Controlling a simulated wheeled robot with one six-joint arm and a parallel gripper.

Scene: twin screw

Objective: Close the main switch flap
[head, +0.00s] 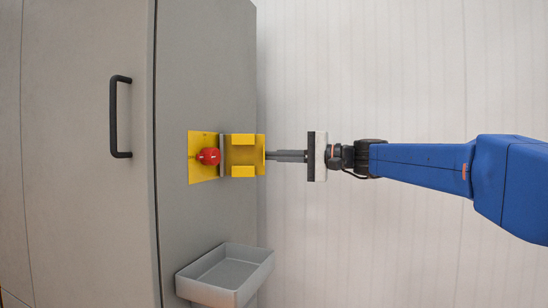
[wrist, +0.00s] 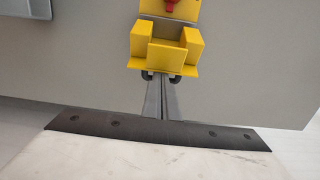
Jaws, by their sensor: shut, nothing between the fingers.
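The main switch is a red knob (head: 208,156) on a yellow plate (head: 202,174) on the side of a grey cabinet. The yellow flap (head: 241,155) stands open to the right of the knob, with its hollow side showing. My gripper (head: 270,155) is shut and empty, with its fingertips at the flap's right edge. In the wrist view the flap (wrist: 163,68) is right beyond the fingertips (wrist: 161,80), and the fingertips are partly hidden at its edge. I cannot tell whether they touch it. The red knob (wrist: 171,3) is cut off at the top.
The grey cabinet (head: 85,220) has a black handle (head: 120,117) at the left. A grey tray (head: 226,274) juts out from the cabinet below the switch. The white wall (head: 400,60) fills the right, with free room around my arm.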

